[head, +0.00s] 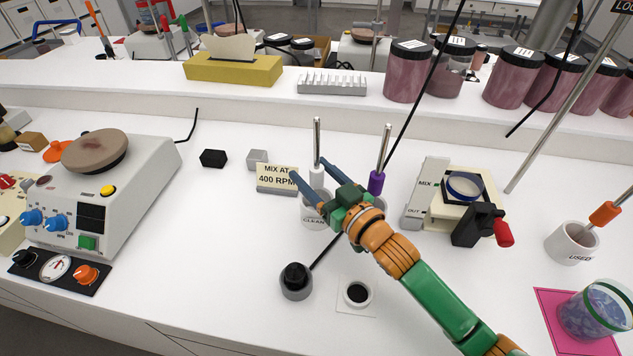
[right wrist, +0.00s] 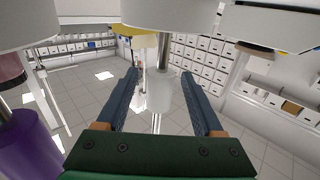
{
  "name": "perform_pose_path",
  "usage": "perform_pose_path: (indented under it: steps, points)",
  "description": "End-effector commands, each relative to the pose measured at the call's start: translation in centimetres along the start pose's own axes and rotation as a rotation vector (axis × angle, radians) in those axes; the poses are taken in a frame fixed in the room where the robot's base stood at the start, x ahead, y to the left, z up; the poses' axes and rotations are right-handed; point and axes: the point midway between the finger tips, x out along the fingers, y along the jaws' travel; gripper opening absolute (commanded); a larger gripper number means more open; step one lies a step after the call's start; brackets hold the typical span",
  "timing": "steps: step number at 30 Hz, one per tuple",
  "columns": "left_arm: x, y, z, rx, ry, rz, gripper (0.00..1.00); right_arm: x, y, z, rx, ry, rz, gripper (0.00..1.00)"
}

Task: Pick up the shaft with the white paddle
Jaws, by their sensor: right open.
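A metal shaft with a white part (head: 317,176) stands upright at the holder labelled CLEAN (head: 313,223) in the head view. My right gripper (head: 308,167) is open, with one blue finger on each side of this shaft. The right wrist view also shows the white part (right wrist: 160,95) between the open fingers (right wrist: 160,74), with gaps on both sides. A second shaft with a purple part (head: 376,183) stands just to the right of the gripper; the purple part also shows in the right wrist view (right wrist: 30,145). My gripper hides part of the holder. My left gripper is not in view.
A sign reading MIX AT 400 RPM (head: 277,178) stands left of the gripper. A hotplate stirrer (head: 105,195) is at the left. A beige device (head: 445,200) and a USED cup (head: 572,245) with an orange shaft (head: 605,213) are right. A dark grey knob-like object (head: 296,282) stands in front.

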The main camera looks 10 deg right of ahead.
Motion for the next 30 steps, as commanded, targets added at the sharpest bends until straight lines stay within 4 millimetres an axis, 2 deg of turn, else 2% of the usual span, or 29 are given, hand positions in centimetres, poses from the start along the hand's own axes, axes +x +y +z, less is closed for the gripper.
perform_pose_path:
  steps: [3, 10, 11, 18, 27, 30]
  points:
    - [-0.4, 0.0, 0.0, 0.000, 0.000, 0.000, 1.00, 1.8, 0.0, -0.2, 0.001, 0.001, 0.001, 0.69]
    - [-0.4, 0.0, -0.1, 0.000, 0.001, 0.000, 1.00, 2.1, 0.0, 0.0, 0.000, 0.000, 0.000, 0.69]
    - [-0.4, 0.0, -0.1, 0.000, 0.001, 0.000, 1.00, 2.1, 0.0, 0.0, 0.000, 0.000, 0.000, 0.63]
    - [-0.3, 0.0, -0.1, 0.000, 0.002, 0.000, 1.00, 2.1, 0.0, 0.0, 0.000, 0.000, 0.000, 0.00]
    - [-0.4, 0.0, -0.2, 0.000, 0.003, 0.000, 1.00, 2.1, 0.0, -0.1, 0.000, 0.001, 0.000, 0.00]
    - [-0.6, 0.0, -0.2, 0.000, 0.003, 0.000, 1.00, 2.1, 0.0, -1.7, -0.001, 0.006, 0.000, 0.00]
